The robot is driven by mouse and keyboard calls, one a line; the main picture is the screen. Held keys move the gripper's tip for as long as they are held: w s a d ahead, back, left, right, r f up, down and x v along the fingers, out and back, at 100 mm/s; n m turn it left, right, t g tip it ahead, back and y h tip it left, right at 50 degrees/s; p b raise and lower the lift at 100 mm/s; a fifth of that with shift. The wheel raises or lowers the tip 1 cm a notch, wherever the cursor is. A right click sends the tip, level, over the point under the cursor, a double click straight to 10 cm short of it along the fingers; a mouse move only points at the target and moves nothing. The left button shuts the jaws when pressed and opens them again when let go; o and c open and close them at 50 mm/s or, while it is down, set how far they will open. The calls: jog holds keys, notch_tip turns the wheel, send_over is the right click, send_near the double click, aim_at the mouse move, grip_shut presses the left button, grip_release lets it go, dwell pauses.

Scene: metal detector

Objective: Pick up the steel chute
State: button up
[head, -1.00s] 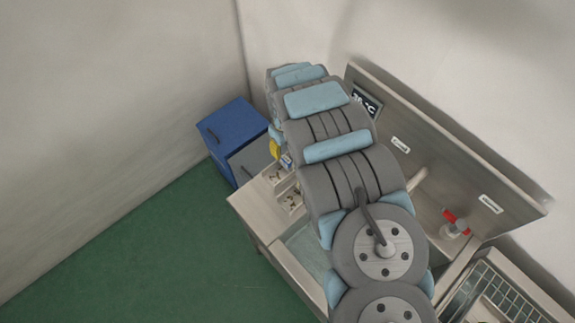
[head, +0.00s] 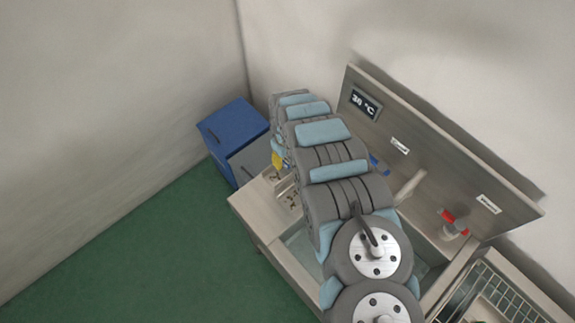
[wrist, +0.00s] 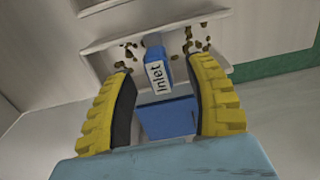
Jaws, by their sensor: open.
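In the wrist view, my gripper (wrist: 162,66) has its two yellow ribbed fingers spread wide. A blue tab with a white "Inlet" label (wrist: 158,72) shows between the fingertips, with gaps on both sides. The tab meets a pale grey piece with raised edges (wrist: 112,44), scattered with brown bits; this may be the steel chute, but I cannot tell for sure. A blue block (wrist: 168,118) shows lower down between the fingers. In the head view, only a bit of my yellow gripper (head: 277,160) shows beside my arm, which hides what lies behind it.
A steel sink bench (head: 250,209) runs under my arm, with a backboard holding a temperature display (head: 365,103). A blue cabinet (head: 228,128) stands at its far left end. A red-topped white item (head: 452,224) and a wire basket (head: 487,285) are at the right. Green floor is clear.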

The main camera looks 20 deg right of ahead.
aim_at(276, 178)
jog(key=shift+a+f, duration=0.1)
jog(key=shift+f, duration=1.25)
grip_shut()
